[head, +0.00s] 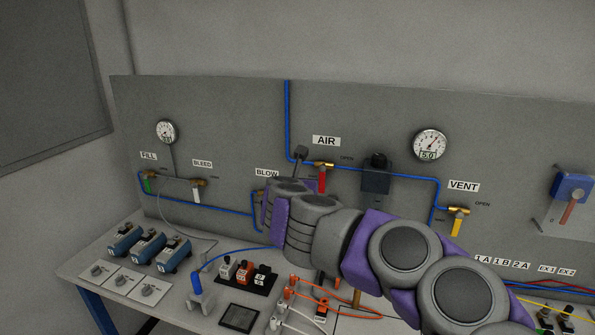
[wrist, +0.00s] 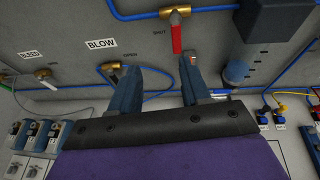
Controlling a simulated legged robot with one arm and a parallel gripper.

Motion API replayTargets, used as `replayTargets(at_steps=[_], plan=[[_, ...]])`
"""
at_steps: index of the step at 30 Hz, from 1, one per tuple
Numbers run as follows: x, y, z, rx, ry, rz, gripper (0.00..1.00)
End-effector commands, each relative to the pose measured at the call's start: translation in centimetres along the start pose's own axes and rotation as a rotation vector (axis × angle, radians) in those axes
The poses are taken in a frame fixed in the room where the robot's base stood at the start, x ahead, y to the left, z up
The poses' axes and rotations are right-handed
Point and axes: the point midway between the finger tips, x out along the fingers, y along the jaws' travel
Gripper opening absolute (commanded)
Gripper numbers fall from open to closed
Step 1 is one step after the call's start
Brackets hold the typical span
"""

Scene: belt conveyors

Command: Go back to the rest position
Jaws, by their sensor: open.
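My gripper (wrist: 161,65) is open in the wrist view, its two blue-grey fingers apart and nothing held between them. It points at the upright panel. The red handle (wrist: 177,38) of the AIR valve hangs down just beyond the fingertips, nearer the right finger; I cannot tell the exact gap. In the head view my arm reaches from the lower right to the panel, and the gripper's fingers are mostly hidden behind my own wrist. The red handle (head: 322,181) shows there just right of my wrist, below the AIR label (head: 326,141).
The grey panel (head: 230,110) carries blue tubing, gauges (head: 430,145) and a yellow-handled VENT valve (head: 457,226). The BLOW valve (wrist: 111,69) is near the left finger. The bench below holds blue devices (head: 148,246), orange cables (head: 345,311) and a blue-handled tool (head: 196,284). Space above the panel is clear.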

Motion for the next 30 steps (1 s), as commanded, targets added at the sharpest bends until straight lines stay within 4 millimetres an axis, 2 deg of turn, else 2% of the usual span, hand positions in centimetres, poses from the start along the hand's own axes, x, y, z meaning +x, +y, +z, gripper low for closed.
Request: replayTargets(at_steps=[2, 5, 6, 9, 11, 14, 17, 20, 21, 23, 26, 27, 30], plan=[[-1.8, 0.9, 3.6, -0.091, -0.096, 0.091, 0.47], [-5.7, 3.0, 8.2, -0.294, -0.263, 0.237, 0.47], [-7.6, 3.9, 9.7, -0.393, -0.334, 0.293, 0.47], [-12.6, 6.1, 11.4, -0.658, -0.499, 0.414, 0.47], [-15.5, 7.3, 11.3, -0.831, -0.586, 0.477, 0.47], [-19.9, 8.8, 9.0, -1.135, -0.710, 0.576, 0.47], [-23.2, 9.2, 4.5, -1.453, -0.792, 0.675, 0.47], [-25.5, 8.0, -1.2, -1.767, -0.831, 0.784, 0.47], [-26.2, 7.1, -3.9, -1.889, -0.829, 0.839, 0.47], [-26.9, 5.5, -7.7, -2.050, -0.816, 0.923, 0.47], [-28.0, 1.8, -13.5, -2.274, -0.765, 1.077, 0.47], [-28.5, 0.1, -15.7, -2.347, -0.736, 1.149, 0.47], [-29.7, -4.5, -20.6, -2.497, -0.644, 1.338, 0.47]])
